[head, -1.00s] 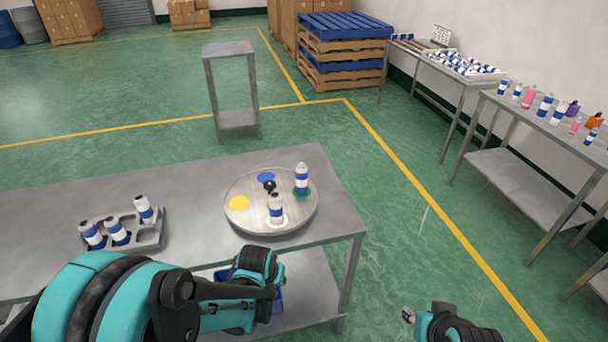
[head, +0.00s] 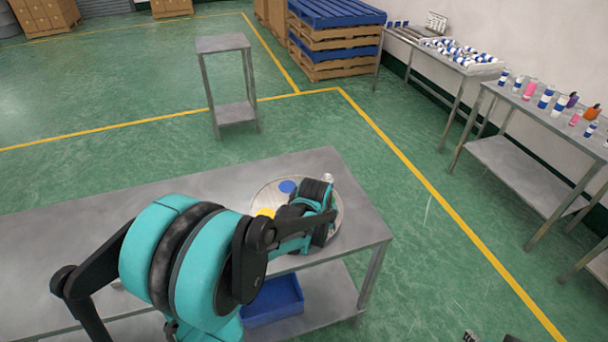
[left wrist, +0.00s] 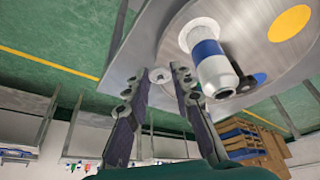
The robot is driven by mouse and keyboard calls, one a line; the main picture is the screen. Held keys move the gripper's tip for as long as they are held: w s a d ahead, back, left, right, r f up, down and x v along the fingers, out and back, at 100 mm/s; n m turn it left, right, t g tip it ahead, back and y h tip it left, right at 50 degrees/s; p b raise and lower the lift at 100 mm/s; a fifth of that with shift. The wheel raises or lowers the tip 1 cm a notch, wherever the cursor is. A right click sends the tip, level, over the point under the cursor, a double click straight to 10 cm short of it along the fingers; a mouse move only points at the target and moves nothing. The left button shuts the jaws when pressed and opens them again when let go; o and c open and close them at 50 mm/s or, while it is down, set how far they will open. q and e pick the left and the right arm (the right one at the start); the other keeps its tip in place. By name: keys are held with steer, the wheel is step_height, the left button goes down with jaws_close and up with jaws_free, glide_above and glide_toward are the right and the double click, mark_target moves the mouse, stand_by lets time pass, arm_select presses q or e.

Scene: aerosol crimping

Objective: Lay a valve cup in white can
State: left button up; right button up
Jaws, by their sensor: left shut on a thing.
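In the left wrist view a white can with a blue band (left wrist: 211,62) stands on a white spot of the round turntable (left wrist: 170,42). My left gripper (left wrist: 157,79) is shut on a small pale round valve cup (left wrist: 160,75) at its fingertips, beside the can and apart from it in this view. Only a bit of my right gripper (head: 470,336) shows at the bottom edge.
The turntable has a yellow spot (left wrist: 289,23) and a blue spot (head: 288,187). It stands on a grey metal table (head: 222,187). A blue bin (head: 272,302) sits on the shelf below. Side tables with cans and bottles stand at right (head: 530,125).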

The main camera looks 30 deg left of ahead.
arm_select(q)
steer(key=shift+n, duration=0.5)
steer(key=a+r+p, duration=0.1)
steer(key=a+r, duration=0.1)
steer(key=r, duration=0.1)
steer(key=w+a+r+p, duration=0.1)
steer(key=a+r, duration=0.1)
steer(key=r, duration=0.1)
steer(key=a+r+p, duration=0.1)
steer(key=a+r, duration=0.2)
steer(key=shift+w+r+p, duration=0.15)
steer(key=shift+r+p, duration=0.15)
steer(key=shift+p, duration=0.1)
arm_select(e)
step_height(320, 180, up, 5)
arm_select(q)
steer(key=shift+a+f+b, duration=0.15)
steer(key=shift+f+b, duration=0.55)
steer(key=shift+b, duration=0.05)
steer(key=shift+f+b, duration=1.5)
steer(key=shift+f, duration=0.45)
arm_select(e)
step_height(320, 180, down, 4)
steer(key=shift+a+f, duration=0.1)
steer(key=shift+a, duration=0.05)
arm_select(q)
steer(key=o, duration=1.3)
